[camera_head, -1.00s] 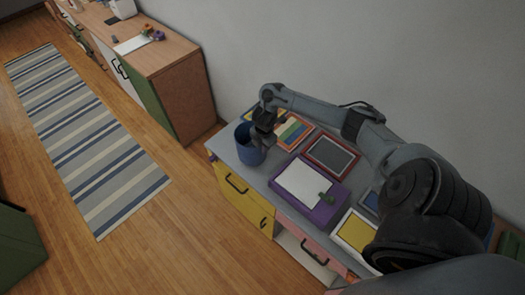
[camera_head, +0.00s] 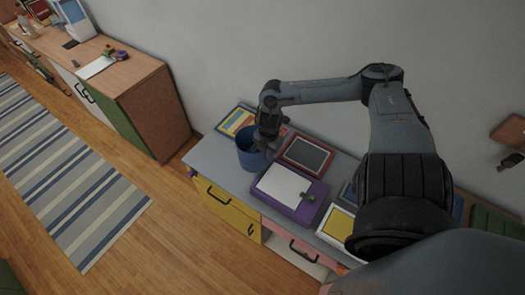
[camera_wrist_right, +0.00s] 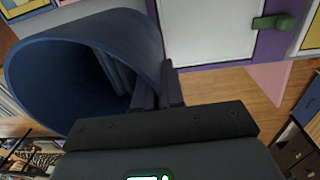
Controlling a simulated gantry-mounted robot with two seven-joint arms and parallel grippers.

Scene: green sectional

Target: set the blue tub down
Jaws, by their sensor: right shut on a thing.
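The blue tub (camera_head: 250,156) is at the left part of the grey worktop (camera_head: 212,152), open side up. I cannot tell whether its base touches the top or hangs just above it. My right gripper (camera_head: 266,143) is at the tub's right side, shut on its wall. In the right wrist view the tub (camera_wrist_right: 140,38) fills the upper left, with its mouth towards the camera and one dark finger inside the wall. The gripper (camera_wrist_right: 158,92) shows at the tub's rim there. My left gripper is in neither view.
A purple-framed white board (camera_head: 283,186) with a green piece (camera_head: 309,197) lies right of the tub. A red-framed dark panel (camera_head: 306,155) and a colourful picture (camera_head: 236,121) lie behind. Bare worktop shows left of the tub. A wooden cabinet (camera_head: 150,105) stands further left.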

